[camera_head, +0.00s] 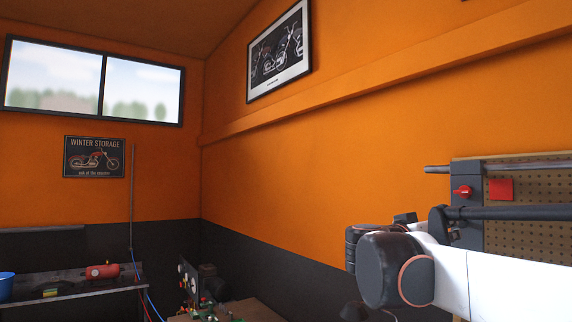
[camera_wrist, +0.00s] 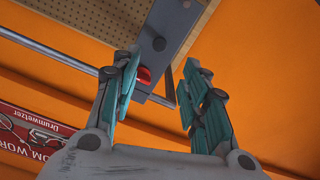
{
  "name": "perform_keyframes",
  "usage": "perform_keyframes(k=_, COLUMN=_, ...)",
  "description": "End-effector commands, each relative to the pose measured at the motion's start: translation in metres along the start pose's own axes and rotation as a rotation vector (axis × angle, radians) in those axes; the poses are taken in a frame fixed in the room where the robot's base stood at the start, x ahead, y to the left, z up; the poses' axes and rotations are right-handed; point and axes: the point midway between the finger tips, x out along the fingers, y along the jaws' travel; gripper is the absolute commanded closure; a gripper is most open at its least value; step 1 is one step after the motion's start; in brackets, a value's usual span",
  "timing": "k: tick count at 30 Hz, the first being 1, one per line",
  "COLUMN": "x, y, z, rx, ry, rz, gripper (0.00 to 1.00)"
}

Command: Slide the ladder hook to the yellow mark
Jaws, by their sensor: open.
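In the wrist view my gripper (camera_wrist: 160,68) is open, with a teal-padded finger on each side and nothing between the pads. A dark grey plate (camera_wrist: 172,28) lies beyond the fingertips, with a red knob (camera_wrist: 143,75) partly behind the left finger. The plate (camera_head: 468,230) and the red knob (camera_head: 463,191) also show in the head view. A grey rail (camera_wrist: 50,54) runs to the plate from the left; its end (camera_head: 437,169) shows in the head view. I cannot clearly make out a ladder hook or a yellow mark.
A pegboard (camera_head: 530,222) with a red square (camera_head: 500,190) is on the orange wall, partly behind my white arm. A red sign (camera_wrist: 30,135) is at lower left in the wrist view. A bench (camera_head: 75,285) with a red canister (camera_head: 103,271) stands far left.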

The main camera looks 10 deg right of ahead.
Motion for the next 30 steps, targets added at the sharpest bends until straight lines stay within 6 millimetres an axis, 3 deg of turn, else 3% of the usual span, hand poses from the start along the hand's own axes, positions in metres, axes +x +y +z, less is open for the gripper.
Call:
perform_keyframes(k=6, x=0.046, y=0.001, z=-0.002, rx=-0.001, ry=-0.003, rz=0.005, gripper=0.59)
perform_keyframes(k=15, x=0.098, y=0.001, z=-0.001, rx=-0.001, ry=-0.003, rz=0.004, gripper=0.59)
perform_keyframes(k=21, x=0.114, y=0.000, z=0.000, rx=-0.001, ry=-0.002, rz=0.002, gripper=0.59)
perform_keyframes(k=30, x=0.117, y=0.000, z=0.000, rx=-0.001, ry=-0.002, rz=0.000, gripper=0.59)
